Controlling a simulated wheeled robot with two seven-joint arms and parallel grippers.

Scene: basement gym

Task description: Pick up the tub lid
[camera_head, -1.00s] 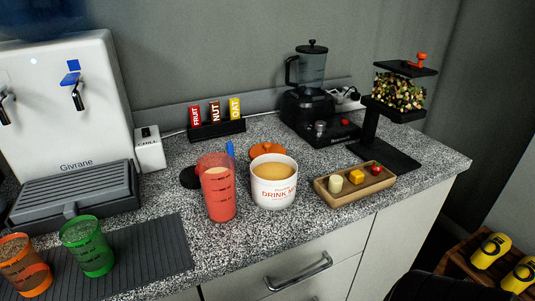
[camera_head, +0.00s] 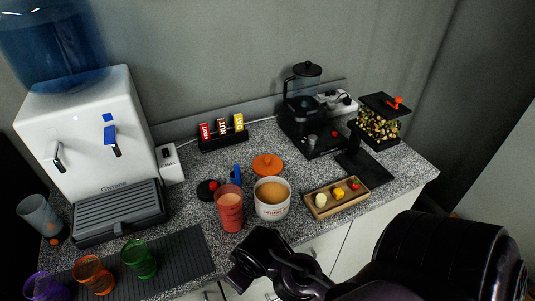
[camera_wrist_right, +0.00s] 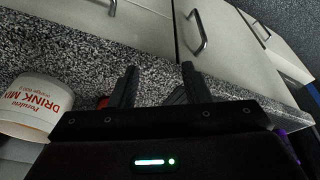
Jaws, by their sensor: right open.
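The orange tub lid (camera_head: 267,165), with a small knob, lies on the speckled counter behind the open white drink mix tub (camera_head: 272,211). The tub is upright and holds tan powder. My right gripper (camera_head: 240,277) is low in front of the counter's edge, nearer than the tub and apart from the lid. In the right wrist view its two fingers (camera_wrist_right: 158,85) are spread with nothing between them. The tub (camera_wrist_right: 35,105) shows at the left there. A small orange-red patch shows beside one finger, but I cannot tell what it is. My left gripper is not in view.
A red cup (camera_head: 229,211) stands just left of the tub, with a black round item (camera_head: 207,190) and a blue item (camera_head: 236,174) behind it. A wooden tray (camera_head: 322,210) lies to the right. A blender (camera_head: 305,95) stands at the back.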

